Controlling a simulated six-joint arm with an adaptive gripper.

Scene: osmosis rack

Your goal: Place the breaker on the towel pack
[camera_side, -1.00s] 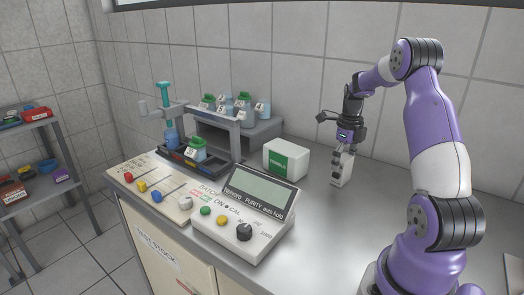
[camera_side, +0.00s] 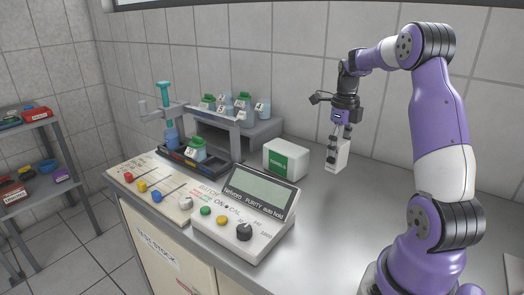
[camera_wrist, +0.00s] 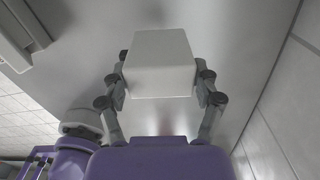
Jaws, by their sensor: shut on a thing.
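The breaker (camera_side: 341,157) is a small white block held by my gripper (camera_side: 338,146), which is shut on it. The block hangs slightly tilted, and it appears to be just above the grey bench. In the wrist view the white block (camera_wrist: 160,62) sits between the two fingers of my gripper (camera_wrist: 161,80). The towel pack (camera_side: 286,159) is a white box with a green label. It stands on the bench to the left of the breaker, with a gap between them.
A meter (camera_side: 243,212) with a screen and knobs stands in front of the towel pack. A rack (camera_side: 236,132) with several jars is behind and left. A wooden board (camera_side: 150,187) with coloured knobs lies at the front left.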

